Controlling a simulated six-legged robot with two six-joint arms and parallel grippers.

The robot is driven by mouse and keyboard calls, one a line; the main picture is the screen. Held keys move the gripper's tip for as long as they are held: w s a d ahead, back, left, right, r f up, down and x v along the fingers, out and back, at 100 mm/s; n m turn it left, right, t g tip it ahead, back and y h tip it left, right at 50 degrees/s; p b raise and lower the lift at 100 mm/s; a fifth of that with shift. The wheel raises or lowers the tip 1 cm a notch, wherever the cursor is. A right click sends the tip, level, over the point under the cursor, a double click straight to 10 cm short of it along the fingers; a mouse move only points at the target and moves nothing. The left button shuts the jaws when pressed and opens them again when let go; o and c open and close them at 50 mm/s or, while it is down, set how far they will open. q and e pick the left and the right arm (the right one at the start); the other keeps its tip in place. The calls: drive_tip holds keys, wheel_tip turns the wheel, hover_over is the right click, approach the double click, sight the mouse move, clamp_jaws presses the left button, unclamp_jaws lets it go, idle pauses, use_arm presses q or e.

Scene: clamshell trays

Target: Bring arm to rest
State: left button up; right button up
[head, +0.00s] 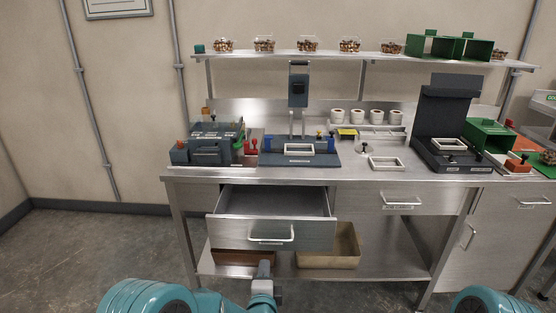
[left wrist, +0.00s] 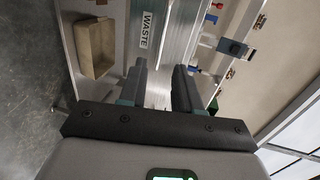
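My left gripper (head: 264,268) is low in front of the bench, just below the open drawer's handle (head: 271,239) in the picture. The left wrist view shows its two dark fingers (left wrist: 160,72) apart with nothing between them. The gap from fingers to handle is hard to judge. The drawer (head: 230,231) stands pulled out, and its visible inside looks empty. Of my right arm only a teal link shows at the bottom right of the head view; its gripper is out of view.
The steel bench (head: 360,178) carries a dark press-like fixture (head: 300,160), an open black clamshell (head: 447,110) and a caddy (head: 207,153). A tan bin (head: 345,243) sits on the lower shelf, also in the left wrist view (left wrist: 95,48). Floor at left is clear.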

use_arm(q)
drive_tip(key=s+a+f+n+g+y+p, duration=0.1)
drive_tip(key=s+a+f+n+g, duration=0.1)
drive_tip(key=s+a+f, duration=0.4)
drive_tip(key=s+a+f+n+g+p, duration=0.1)
drive_tip(key=s+a+f+g+p, duration=0.2)
drive_tip(key=a, duration=0.4)
drive_tip(key=s+d+f+n+g+h, duration=0.1)
drive_tip(key=s+f+n+g, duration=0.1)
drive_tip(key=s+n, duration=0.3)
drive_tip(key=s+d+f+n+g+h, duration=0.2)
drive_tip(key=s+n, duration=0.4)
drive_tip(key=s, duration=0.5)
drive_tip(key=s+d+f+n+g+h, duration=0.2)
drive_tip(key=s+n+g, duration=0.4)
drive_tip(key=s, duration=0.3)
drive_tip(key=shift+f, duration=0.8)
